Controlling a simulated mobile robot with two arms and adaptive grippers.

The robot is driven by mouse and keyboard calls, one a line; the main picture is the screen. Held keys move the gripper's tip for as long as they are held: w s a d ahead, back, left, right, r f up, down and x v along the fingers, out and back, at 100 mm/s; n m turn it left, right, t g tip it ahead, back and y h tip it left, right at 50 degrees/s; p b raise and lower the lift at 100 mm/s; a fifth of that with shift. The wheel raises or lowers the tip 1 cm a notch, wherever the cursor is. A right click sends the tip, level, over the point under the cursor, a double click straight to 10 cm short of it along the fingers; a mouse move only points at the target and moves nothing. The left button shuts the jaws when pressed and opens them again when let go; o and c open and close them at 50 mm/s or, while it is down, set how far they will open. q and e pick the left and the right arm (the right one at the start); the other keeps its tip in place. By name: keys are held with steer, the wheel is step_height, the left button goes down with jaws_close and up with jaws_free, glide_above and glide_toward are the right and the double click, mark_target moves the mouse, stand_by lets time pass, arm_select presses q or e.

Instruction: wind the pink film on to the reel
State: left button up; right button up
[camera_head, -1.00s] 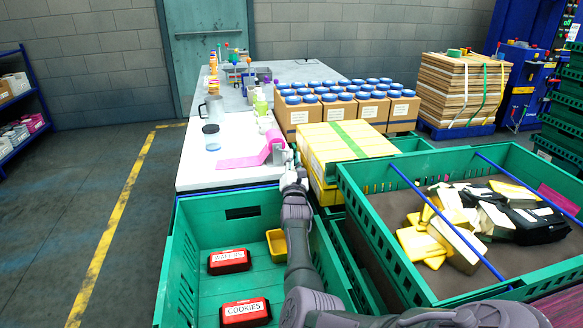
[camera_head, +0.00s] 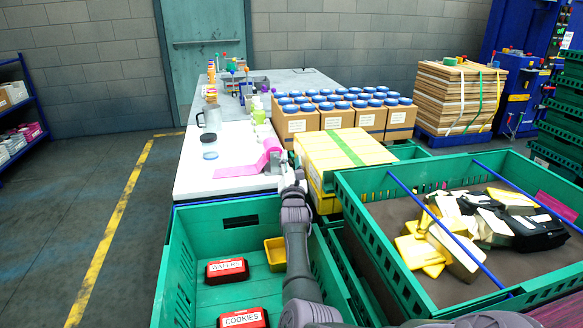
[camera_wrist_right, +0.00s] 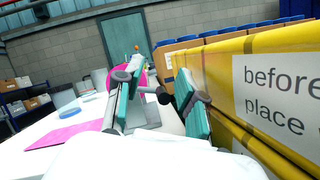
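The pink film (camera_head: 235,171) lies as a flat strip on the white table top and runs to a pink roll on the reel (camera_head: 271,150) near the table's right edge. The film also shows in the right wrist view (camera_wrist_right: 68,133). There the reel (camera_wrist_right: 113,80) is partly hidden behind one finger, with its grey stand (camera_wrist_right: 146,117) below. My right gripper (camera_head: 288,168) is beside the reel's right side. In the right wrist view its fingers (camera_wrist_right: 158,97) are apart, with a dark knob (camera_wrist_right: 163,96) between them; contact is unclear. My left gripper is out of view.
Yellow boxes (camera_head: 340,150) stand close on the right of my right gripper. A green crate (camera_head: 178,262) with red packs is in front of the table. A jug (camera_head: 209,122), a clear jar (camera_head: 210,147) and a green bottle (camera_head: 259,112) stand on the table.

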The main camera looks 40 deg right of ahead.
mark_target(291, 164)
step_height(291, 164, up, 8)
steer(key=shift+r, duration=0.1)
stand_by(0.4)
